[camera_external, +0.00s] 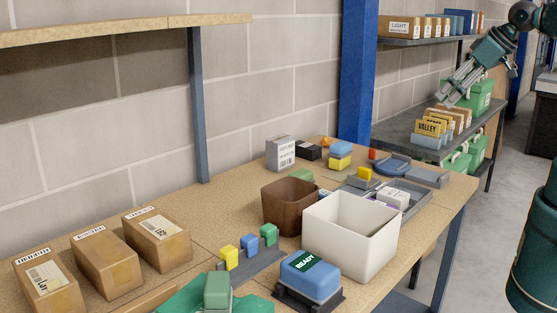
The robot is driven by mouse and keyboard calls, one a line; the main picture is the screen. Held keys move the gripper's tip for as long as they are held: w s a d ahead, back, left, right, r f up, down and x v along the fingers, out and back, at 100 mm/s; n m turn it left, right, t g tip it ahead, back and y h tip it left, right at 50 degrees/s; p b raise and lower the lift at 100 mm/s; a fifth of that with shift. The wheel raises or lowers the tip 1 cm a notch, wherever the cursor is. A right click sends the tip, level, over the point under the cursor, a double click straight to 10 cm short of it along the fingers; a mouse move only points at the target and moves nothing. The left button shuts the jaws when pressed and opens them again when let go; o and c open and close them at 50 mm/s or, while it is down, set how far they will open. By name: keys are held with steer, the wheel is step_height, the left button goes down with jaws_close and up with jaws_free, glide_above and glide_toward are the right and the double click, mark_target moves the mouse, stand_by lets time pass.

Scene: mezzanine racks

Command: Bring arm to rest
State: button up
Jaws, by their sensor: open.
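My gripper (452,92) is at the upper right of the external view. It points down and to the left, with its fingers apart and nothing visible between them. In the picture it overlaps the metal shelving behind the table, high above and to the right of the tabletop. The gripper appears clear of the table's objects. How near it is to the shelving cannot be told from this one view.
The wooden table (210,195) holds cardboard boxes (107,262), a brown bin (289,207), a white bin (350,238), a blue READY box (311,275) and small coloured blocks. A blue post (357,70) and shelving (408,130) stand behind. Floor shows at right.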

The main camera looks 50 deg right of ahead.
steer(key=shift+f+b, duration=1.8)
steer(key=shift+f, duration=0.4)
